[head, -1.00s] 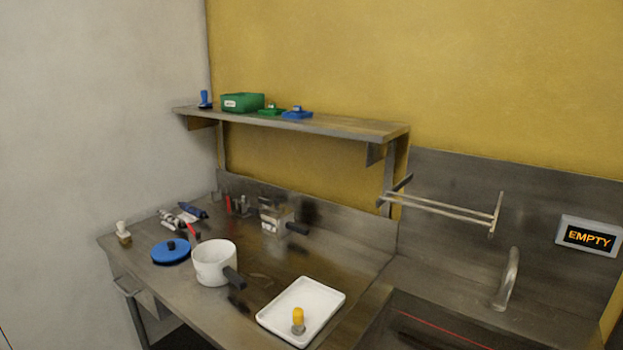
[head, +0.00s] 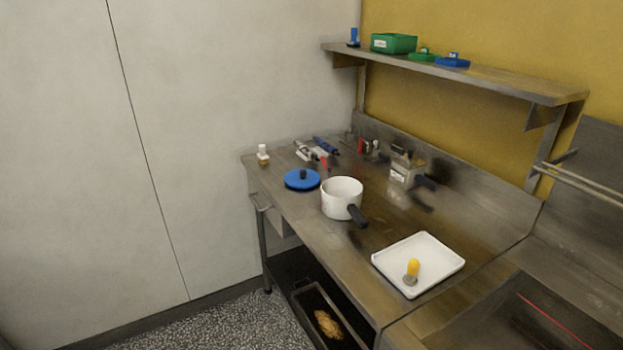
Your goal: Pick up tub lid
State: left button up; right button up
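Several lid-like things are in view; I cannot tell for certain which is the tub lid. A green tub (head: 394,43) with a white label stands on the wall shelf. Right of it on the shelf lie a small flat green lid (head: 423,56) with a knob and a flat blue lid (head: 453,62) with a knob. A round blue lid (head: 301,181) with a dark knob lies on the steel worktop, left of a white pot (head: 341,198) with a black handle. Neither of my grippers is in view.
The steel worktop (head: 330,247) also holds a white tray (head: 443,250) with a yellow-handled tool (head: 412,270). A small bottle (head: 263,154) stands at its left end. A metal box (head: 404,172) is near the back. Below sits a dark bin (head: 308,303). The floor at left is clear.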

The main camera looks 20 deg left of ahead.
aim_at(297, 178)
jog(key=i+j, duration=0.15)
jog(key=j, duration=0.15)
jog(key=i+j+z, duration=0.1)
jog(key=j, duration=0.2)
jog(key=i+j, duration=0.15)
jog(key=j, duration=0.2)
jog(key=i+j+z, duration=0.1)
jog(key=j, duration=0.2)
jog(key=i, duration=0.05)
